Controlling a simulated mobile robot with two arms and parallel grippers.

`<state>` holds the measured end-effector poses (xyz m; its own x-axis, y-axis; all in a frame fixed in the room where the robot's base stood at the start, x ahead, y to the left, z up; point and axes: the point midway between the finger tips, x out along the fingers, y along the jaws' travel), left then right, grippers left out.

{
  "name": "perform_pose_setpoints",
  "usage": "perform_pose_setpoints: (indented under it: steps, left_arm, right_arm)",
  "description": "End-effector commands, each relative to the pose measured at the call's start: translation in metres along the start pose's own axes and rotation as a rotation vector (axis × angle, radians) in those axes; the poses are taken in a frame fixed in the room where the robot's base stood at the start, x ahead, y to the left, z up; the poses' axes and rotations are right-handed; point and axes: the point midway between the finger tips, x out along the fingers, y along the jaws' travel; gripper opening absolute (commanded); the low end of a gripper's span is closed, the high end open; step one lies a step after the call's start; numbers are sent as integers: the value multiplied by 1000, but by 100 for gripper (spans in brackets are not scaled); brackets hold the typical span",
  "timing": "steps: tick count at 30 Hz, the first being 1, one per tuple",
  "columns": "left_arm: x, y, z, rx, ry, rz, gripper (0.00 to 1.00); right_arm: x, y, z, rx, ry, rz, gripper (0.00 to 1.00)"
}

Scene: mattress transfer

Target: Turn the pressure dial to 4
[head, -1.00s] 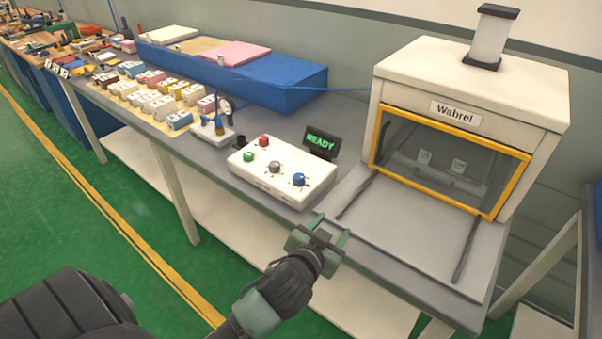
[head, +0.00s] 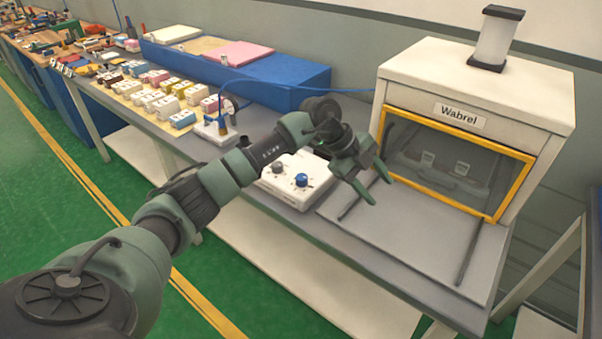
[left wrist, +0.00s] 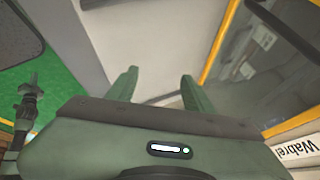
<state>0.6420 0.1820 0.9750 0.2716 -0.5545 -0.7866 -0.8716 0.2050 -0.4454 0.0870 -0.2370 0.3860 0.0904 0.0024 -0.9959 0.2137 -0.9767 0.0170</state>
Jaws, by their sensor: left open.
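A white control box (head: 290,192) sits on the bench in the head view, with a blue knob (head: 301,180) and a grey knob (head: 278,168). Which is the pressure dial, and any numbers, I cannot read. My left arm hides the box's back left part. My left gripper (head: 378,190) is open and empty, to the right of the box, above the pale plate before the press. Its two green fingers, apart (left wrist: 158,90), show in the left wrist view. A dark arm, apparently my right one, shows at that view's left edge; its jaw state is unclear.
The white Wabrel press (head: 470,90) with a yellow-framed window (head: 455,165) stands at the right. A pale plate (head: 420,235) with dark rails lies before it. Several small mattress models and a blue box (head: 285,90) are behind my left arm.

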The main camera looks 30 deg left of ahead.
Motion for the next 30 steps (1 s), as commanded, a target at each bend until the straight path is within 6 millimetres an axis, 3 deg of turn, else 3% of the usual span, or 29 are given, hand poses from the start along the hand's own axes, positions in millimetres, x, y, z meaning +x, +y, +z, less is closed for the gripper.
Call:
perform_pose_setpoints:
  steps: [1, 4, 7, 11, 14, 24, 30]
  left_arm:
    - [-26, 3, 34, -62, -120, 72, 52]
    - [-76, 20, 85, -212, -328, 198, 52]
    - [-118, 34, 114, -341, -474, 272, 52]
    - [-145, 46, 129, -429, -565, 318, 52]
    - [-144, 51, 134, -447, -579, 328, 52]
    - [-102, 72, 156, -442, -575, 327, 52]
    - [-88, 78, 164, -440, -574, 325, 52]
  right_arm:
    - [0, 0, 0, 0, 0, 0, 0]
    - [0, 0, 0, 0, 0, 0, 0]
    - [0, 0, 0, 0, 0, 0, 0]
    - [0, 0, 0, 0, 0, 0, 0]
    - [-2, 0, 0, 0, 0, 0, 0]
    - [-13, 0, -1, 0, 0, 0, 0]
    - [-15, 0, -2, 1, 0, -1, 0]
